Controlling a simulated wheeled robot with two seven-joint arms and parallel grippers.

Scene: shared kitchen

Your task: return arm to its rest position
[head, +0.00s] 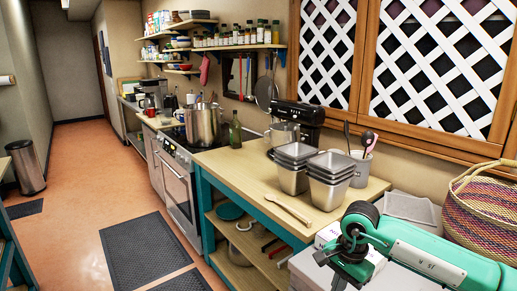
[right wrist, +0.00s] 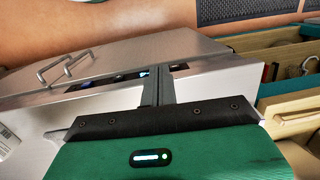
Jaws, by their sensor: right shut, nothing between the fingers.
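My right arm (head: 420,262) is green and comes in from the lower right in the head view, bent over pale boxes or surfaces at the counter's near end. Its gripper cannot be made out clearly there. In the right wrist view my right gripper (right wrist: 158,75) has its two dark fingers together, with nothing between them. Beyond the fingers lies a metal surface with handles (right wrist: 65,66); whether they touch it cannot be told. My left gripper is not in view.
A wooden counter (head: 236,168) holds stacked metal containers (head: 330,178), a wooden spoon (head: 288,208) and a utensil crock (head: 361,168). A woven basket (head: 485,212) stands at the right. A stove with a pot (head: 203,124) is farther back. The floor left of the counter is open, with dark mats (head: 143,249).

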